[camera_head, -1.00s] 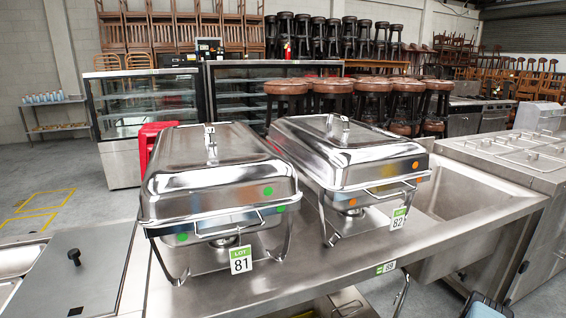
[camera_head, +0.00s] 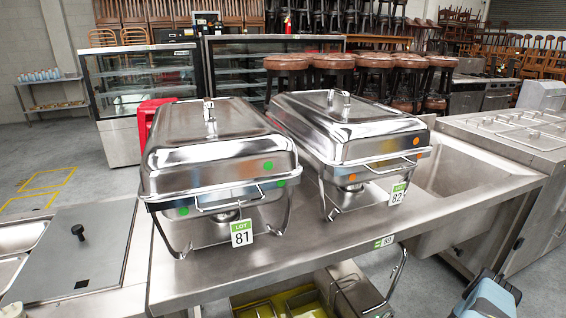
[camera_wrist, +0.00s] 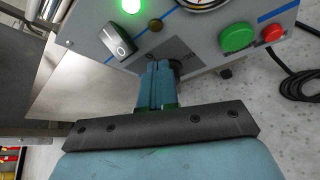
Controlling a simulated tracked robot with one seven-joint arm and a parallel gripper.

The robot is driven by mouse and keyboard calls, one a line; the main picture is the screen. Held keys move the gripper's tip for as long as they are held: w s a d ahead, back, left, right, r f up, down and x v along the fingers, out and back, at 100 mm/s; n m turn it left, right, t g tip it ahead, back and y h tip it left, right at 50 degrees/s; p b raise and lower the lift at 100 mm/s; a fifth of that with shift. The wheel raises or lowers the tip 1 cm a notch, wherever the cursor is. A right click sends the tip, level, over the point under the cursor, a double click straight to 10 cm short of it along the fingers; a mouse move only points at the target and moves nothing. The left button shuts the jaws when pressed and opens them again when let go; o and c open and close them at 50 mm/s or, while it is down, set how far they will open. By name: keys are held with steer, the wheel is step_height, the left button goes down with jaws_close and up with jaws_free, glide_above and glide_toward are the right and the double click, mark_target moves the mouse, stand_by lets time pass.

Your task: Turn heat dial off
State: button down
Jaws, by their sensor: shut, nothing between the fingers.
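A grey control panel (camera_wrist: 200,50) with blue stripes fills the upper part of the wrist view. My gripper (camera_wrist: 160,68) is shut and empty, its blue fingers pointing at the panel's lower part. A dark round part (camera_wrist: 177,67) shows just right of the fingertips, mostly hidden; I cannot tell whether it is the heat dial or whether I touch it. A white-faced round dial or gauge (camera_wrist: 200,3) is cut off by the top edge. The panel also carries a lit green lamp (camera_wrist: 131,5), a black rocker switch (camera_wrist: 117,40), a green button (camera_wrist: 238,37) and a red button (camera_wrist: 272,33).
A black cable (camera_wrist: 300,85) lies on the floor right of the panel. In the head view, two steel chafing dishes (camera_head: 215,140) (camera_head: 345,130) stand on a steel sink table (camera_head: 300,260). A steel counter (camera_head: 525,150) stands at the right.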

steer(key=shift+d+r, duration=0.15)
steer(key=shift+r, duration=0.05)
steer(key=s, duration=0.1)
steer(key=s+d, duration=0.1)
steer(key=s, duration=0.1)
steer(key=s+d, duration=0.1)
steer(key=s, duration=0.1)
steer(key=shift+s, duration=0.25)
